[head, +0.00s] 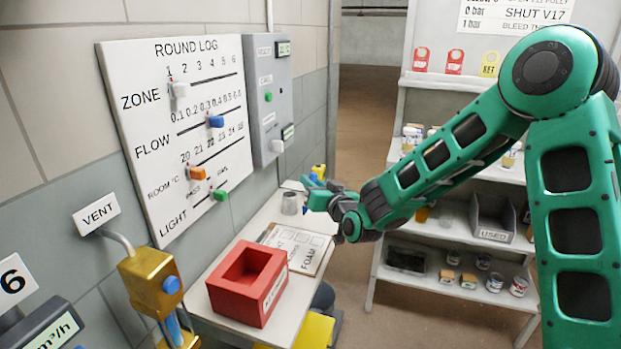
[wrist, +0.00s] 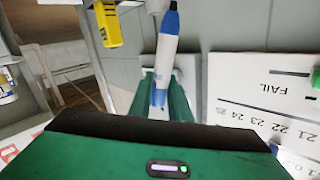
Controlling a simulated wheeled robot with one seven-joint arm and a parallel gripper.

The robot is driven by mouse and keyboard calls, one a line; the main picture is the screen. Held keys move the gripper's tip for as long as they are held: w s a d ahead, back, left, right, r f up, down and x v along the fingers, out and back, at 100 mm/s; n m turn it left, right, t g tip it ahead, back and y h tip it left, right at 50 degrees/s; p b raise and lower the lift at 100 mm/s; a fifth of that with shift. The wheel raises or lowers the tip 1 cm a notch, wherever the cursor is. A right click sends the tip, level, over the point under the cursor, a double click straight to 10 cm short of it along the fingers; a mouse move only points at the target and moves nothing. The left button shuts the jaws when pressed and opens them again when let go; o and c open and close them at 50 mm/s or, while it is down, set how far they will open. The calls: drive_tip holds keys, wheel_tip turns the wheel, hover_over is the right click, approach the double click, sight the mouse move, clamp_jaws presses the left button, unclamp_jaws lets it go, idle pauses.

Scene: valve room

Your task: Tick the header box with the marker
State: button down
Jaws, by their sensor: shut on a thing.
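My gripper (head: 322,196) is shut on a marker with a pale body and blue ends. The marker (wrist: 166,50) stands out beyond the green fingers (wrist: 172,96) in the wrist view. In the head view only small blue parts of the marker (head: 312,182) show by the fingers. The clipboard (head: 298,247) with a printed sheet lies on the bench, nearer the camera than my gripper. The sheet has a row of small boxes and the word FOAM. I cannot tell which one is the header box. The marker appears apart from the sheet.
A red open box (head: 248,283) stands on the white bench (head: 212,262) left of the clipboard. A grey cup (head: 290,204) stands behind it. The round log board (head: 185,130) hangs on the left wall. A yellow object (wrist: 107,24) shows near the marker. Shelves (head: 445,232) stand right.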

drive_tip(key=shift+a+r, duration=0.2)
drive_tip(key=shift+a, duration=0.15)
drive_tip(key=shift+a+f, duration=0.1)
drive_tip(key=shift+a, duration=0.05)
drive_tip(key=shift+d+f, duration=0.2)
drive_tip(key=shift+f, duration=3.55)
drive_tip(key=shift+f, duration=0.55)
drive_tip(key=shift+w+d, duration=0.3)
drive_tip(key=shift+d, duration=0.15)
drive_tip(key=shift+a, duration=0.15)
drive_tip(key=shift+s+a+f, duration=0.1)
drive_tip(key=shift+s+a, duration=0.1)
drive_tip(key=shift+a, duration=0.1)
drive_tip(key=shift+s+a, duration=0.3)
drive_tip(key=shift+a, duration=0.35)
